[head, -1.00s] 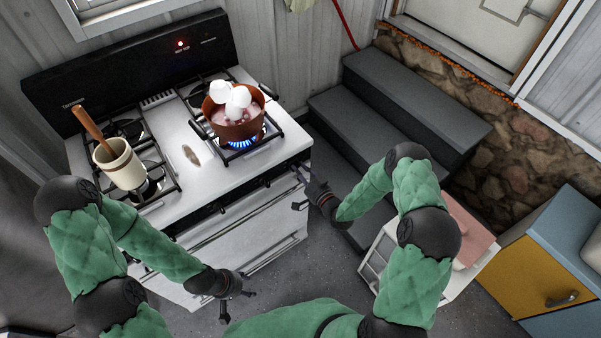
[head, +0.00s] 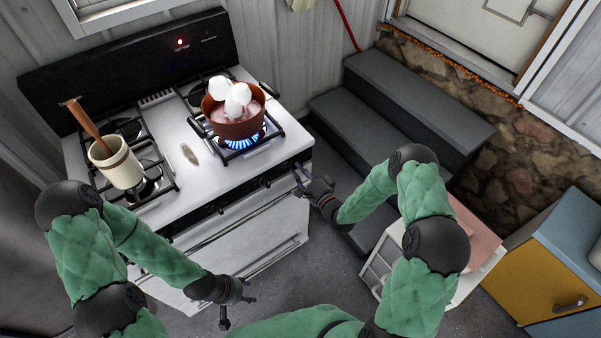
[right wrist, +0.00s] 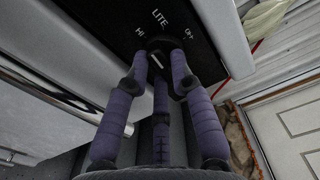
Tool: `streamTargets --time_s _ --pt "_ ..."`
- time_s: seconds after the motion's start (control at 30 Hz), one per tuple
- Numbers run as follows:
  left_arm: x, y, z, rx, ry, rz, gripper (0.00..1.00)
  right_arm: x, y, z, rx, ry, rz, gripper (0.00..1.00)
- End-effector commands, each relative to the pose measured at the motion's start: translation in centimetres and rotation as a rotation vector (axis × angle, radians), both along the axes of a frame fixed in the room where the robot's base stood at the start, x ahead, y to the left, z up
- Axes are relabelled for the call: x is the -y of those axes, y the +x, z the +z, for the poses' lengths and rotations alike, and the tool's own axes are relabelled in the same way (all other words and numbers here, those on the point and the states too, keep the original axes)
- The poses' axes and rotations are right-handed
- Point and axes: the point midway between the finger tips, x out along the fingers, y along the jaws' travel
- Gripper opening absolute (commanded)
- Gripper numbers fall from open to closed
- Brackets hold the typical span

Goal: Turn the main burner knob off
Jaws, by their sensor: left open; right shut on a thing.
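The main burner knob (right wrist: 158,46) is a dark round knob on the stove's black front panel, with HI, LITE and OFF marked around it. My right gripper (head: 298,181) is at the stove's front right corner. In the right wrist view its fingers (right wrist: 160,68) are closed around the knob. A white mark shows on the knob between the fingers; I cannot tell which label it points to. Blue flame (head: 243,143) burns under the brown pot (head: 232,130), which holds white rounded pieces. My left gripper (head: 238,308) is open and empty, low in front of the stove.
The white stove (head: 195,155) also carries a cream pot (head: 117,165) with a wooden handle at the left. Dark steps (head: 400,105) rise right of the stove. A white crate-like box (head: 378,268) and a yellow and blue cabinet (head: 550,275) stand at the right.

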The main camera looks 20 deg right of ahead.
Motion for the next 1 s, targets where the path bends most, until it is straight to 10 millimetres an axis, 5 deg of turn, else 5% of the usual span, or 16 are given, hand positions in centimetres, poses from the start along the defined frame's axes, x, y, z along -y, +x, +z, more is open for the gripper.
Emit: streamTargets --time_s 1.0 --pt "0.0 0.0 -0.55 0.0 0.0 0.0 0.5 -0.27 -0.15 0.17 -0.332 0.908 -0.004 0.0"
